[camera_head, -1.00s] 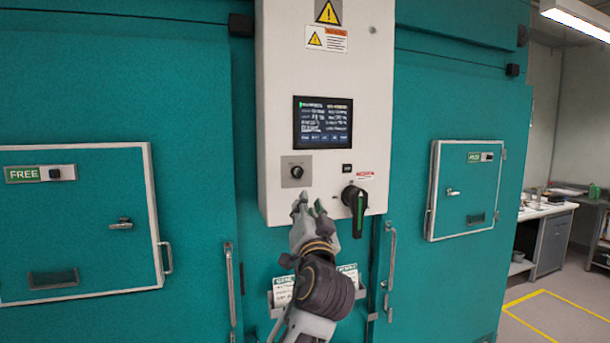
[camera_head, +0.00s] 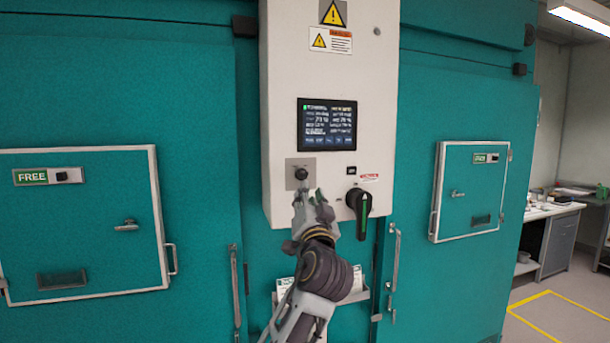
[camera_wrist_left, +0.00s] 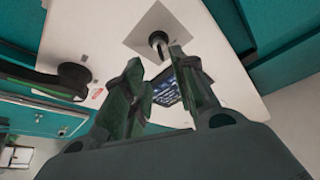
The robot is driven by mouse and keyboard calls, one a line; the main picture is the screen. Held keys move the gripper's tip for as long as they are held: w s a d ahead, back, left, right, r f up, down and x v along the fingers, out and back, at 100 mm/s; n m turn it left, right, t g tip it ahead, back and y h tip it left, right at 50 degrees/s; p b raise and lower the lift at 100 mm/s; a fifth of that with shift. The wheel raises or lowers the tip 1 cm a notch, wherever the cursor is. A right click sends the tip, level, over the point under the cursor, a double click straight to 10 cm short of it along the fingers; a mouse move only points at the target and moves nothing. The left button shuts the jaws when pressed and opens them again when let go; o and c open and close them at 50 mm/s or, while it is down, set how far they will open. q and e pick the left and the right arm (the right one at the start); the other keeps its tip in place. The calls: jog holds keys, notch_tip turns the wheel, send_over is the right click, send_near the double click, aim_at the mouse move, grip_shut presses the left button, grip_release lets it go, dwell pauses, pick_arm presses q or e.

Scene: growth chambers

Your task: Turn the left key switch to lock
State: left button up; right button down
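A small black round knob (camera_head: 301,174) sits on a square grey plate (camera_head: 292,182) at the lower left of the white control box. In the left wrist view the knob (camera_wrist_left: 158,40) is just beyond the fingertips. My right gripper is out of view.
A large black and green rotary handle (camera_head: 360,205) is right of my left gripper, on the same white box (camera_head: 280,120). A screen (camera_head: 327,124) is above. A document holder (camera_head: 355,297) is below, partly behind my arm. The right door (camera_head: 470,205) also has a green label.

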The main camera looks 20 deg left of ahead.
aim_at(305, 174)
pick_arm(q)
jog(key=shift+p+x, duration=1.7)
jog(key=shift+x, duration=3.35)
grip_shut()
